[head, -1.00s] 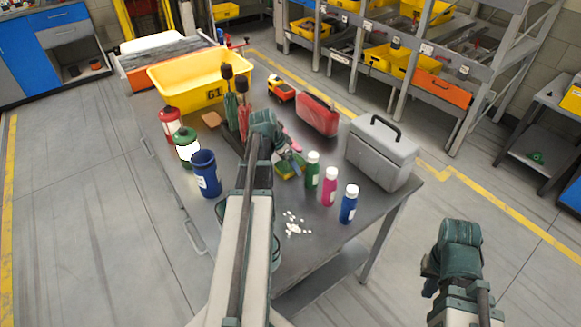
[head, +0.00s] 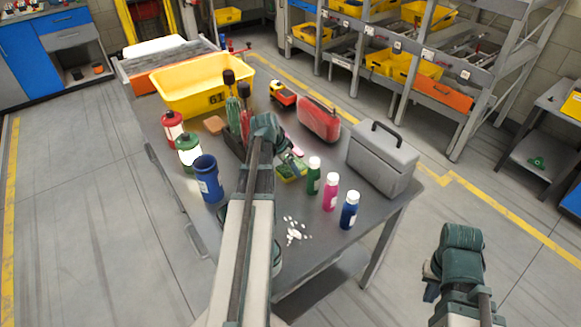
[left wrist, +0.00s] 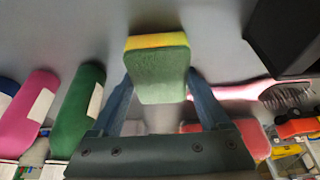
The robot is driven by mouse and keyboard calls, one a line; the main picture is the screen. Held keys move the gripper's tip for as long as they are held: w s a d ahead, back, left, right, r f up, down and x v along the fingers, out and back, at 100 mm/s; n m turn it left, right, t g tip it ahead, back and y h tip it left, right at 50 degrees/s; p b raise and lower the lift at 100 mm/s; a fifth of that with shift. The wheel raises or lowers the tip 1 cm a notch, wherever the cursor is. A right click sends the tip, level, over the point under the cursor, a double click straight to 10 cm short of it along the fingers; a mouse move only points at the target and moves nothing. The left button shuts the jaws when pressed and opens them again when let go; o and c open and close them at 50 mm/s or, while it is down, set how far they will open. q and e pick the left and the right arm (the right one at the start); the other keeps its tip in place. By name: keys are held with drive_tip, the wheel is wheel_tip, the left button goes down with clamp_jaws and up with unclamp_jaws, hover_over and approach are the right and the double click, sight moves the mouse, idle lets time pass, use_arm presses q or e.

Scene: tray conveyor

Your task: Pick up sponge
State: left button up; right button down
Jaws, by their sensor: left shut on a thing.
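The sponge (left wrist: 158,75), green with a yellow layer, sits between the two fingers of my left gripper (left wrist: 160,95) in the left wrist view. The fingers are shut on its sides. In the head view the sponge (head: 291,173) is partly hidden by my left gripper (head: 288,161), over the middle of the grey table (head: 240,195). Whether it touches the table is hard to tell. My right gripper (head: 431,283) is off the table at the lower right, and its fingers are too hidden to read.
Green (head: 313,178), pink (head: 330,193) and blue (head: 349,211) bottles stand right of the sponge. A grey toolbox (head: 382,160), red case (head: 319,120) and pink-handled brush (left wrist: 255,90) are near. White bits (head: 294,232) lie in front. A yellow bin (head: 190,88) is at the back left.

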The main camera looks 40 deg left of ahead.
use_arm(q)
wheel_tip(320, 180, up, 10)
drive_tip(key=p, duration=0.9)
drive_tip(key=shift+f, duration=0.1)
drive_tip(key=o, duration=0.7)
drive_tip(key=c, duration=0.6)
